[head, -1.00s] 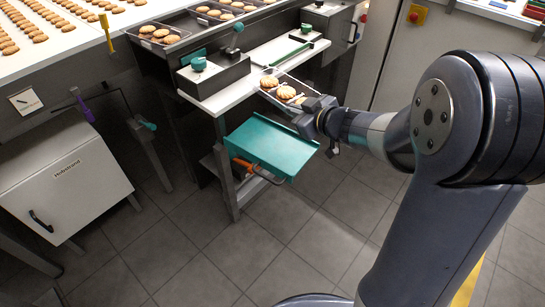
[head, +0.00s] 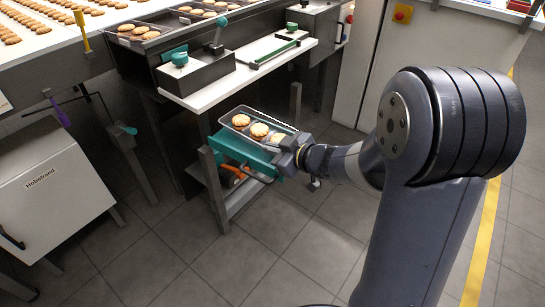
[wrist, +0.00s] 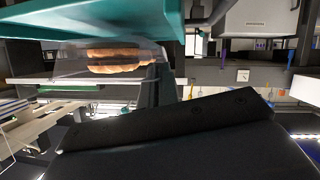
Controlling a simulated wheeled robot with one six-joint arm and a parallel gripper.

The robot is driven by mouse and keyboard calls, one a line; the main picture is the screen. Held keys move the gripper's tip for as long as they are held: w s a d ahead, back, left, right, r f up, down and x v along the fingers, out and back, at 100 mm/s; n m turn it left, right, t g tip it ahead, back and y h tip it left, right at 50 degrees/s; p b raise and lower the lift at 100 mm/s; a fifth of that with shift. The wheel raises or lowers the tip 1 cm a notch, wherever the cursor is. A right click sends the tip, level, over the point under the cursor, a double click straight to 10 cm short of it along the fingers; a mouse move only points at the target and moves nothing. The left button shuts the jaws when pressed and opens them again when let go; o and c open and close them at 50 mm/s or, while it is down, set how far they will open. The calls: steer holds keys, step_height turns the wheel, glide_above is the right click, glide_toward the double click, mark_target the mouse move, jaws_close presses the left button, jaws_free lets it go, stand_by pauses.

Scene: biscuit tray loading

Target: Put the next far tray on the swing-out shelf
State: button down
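A grey tray (head: 248,109) with round biscuits (head: 259,130) is over the teal swing-out shelf (head: 228,147) in the head view. The shelf's teal edge shows along the tray's lower left side. My gripper (head: 287,157) is shut on the tray's right end. Its fingertips are small and partly hidden. In the wrist view, which looks upside down, the teal shelf (wrist: 90,17) lies close against the tray side and the biscuits (wrist: 115,58) show beside it. I cannot tell whether the tray touches the shelf.
A white ledge (head: 215,92) with green-handled parts is above the shelf. A white cabinet (head: 48,195) stands at left. The floor in front is clear.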

steer(key=shift+f, duration=0.7)
steer(key=shift+f, duration=0.15)
steer(key=c, duration=1.7)
jaws_free()
steer(key=shift+s+d+r, duration=0.1)
steer(key=shift+r, duration=0.15)
steer(key=shift+p+v, duration=2.1)
steer(key=shift+v, duration=3.75)
steer(key=shift+f, duration=0.1)
